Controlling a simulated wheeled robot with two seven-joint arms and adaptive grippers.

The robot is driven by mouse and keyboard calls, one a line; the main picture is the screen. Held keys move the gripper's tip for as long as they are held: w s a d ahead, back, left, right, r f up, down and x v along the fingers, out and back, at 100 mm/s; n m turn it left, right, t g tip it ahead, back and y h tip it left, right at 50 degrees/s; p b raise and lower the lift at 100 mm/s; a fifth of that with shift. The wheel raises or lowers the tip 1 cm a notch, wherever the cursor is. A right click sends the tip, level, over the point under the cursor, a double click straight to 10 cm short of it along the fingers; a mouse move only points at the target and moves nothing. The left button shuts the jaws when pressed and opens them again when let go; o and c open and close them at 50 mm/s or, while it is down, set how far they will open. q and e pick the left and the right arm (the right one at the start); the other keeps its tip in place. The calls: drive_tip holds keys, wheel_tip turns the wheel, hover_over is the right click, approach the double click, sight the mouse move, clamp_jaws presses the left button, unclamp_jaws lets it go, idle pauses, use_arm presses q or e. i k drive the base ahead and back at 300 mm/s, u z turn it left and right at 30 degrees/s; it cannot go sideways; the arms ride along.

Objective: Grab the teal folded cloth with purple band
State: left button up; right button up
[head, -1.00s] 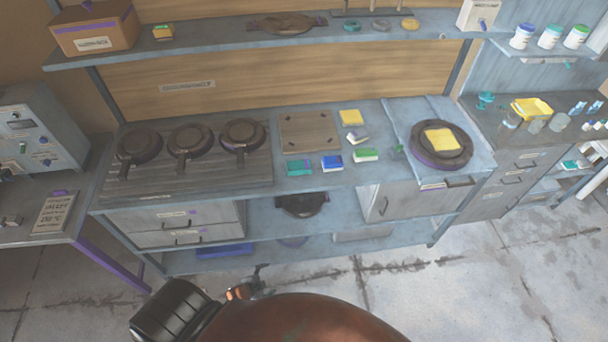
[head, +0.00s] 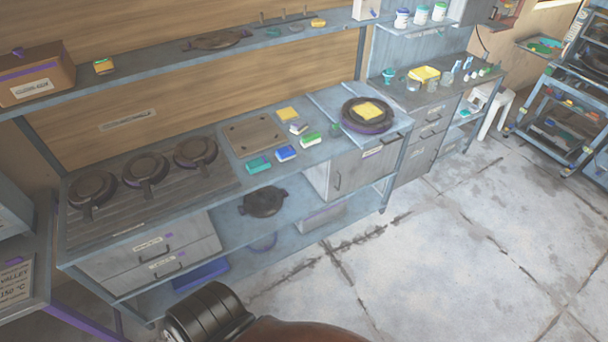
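A small teal folded piece (head: 258,165), which appears to be the teal cloth, lies flat on the grey-blue workbench top (head: 225,195) near its front edge. A darker band seems to cross it, but it is too small to make out its colour clearly. It is left of a blue and white piece (head: 286,153) and in front of a brown square board (head: 254,135). Neither gripper shows. Only dark and reddish-brown parts of my own body are at the bottom of the head view, well short of the bench.
Three dark round pans (head: 146,169) stand left on the bench. A green and white piece (head: 311,140) and a yellow cloth (head: 288,114) lie to the right, then a round plate press (head: 368,126) with yellow on it. A shelf (head: 230,45) hangs above.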

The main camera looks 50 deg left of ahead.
sight(255, 165)
drive_tip(key=z, duration=0.2)
drive_tip(key=k, duration=0.35)
drive_tip(key=u, duration=0.3)
drive_tip(key=i, duration=1.85)
drive_tip(key=u, duration=1.4)
drive_tip(key=i, duration=1)
drive_tip(key=u, duration=1.55)
drive_tip(key=i, duration=0.45)
drive_tip(key=z, duration=0.55)
drive_tip(key=k, duration=0.65)
drive_tip(key=u, duration=0.65)
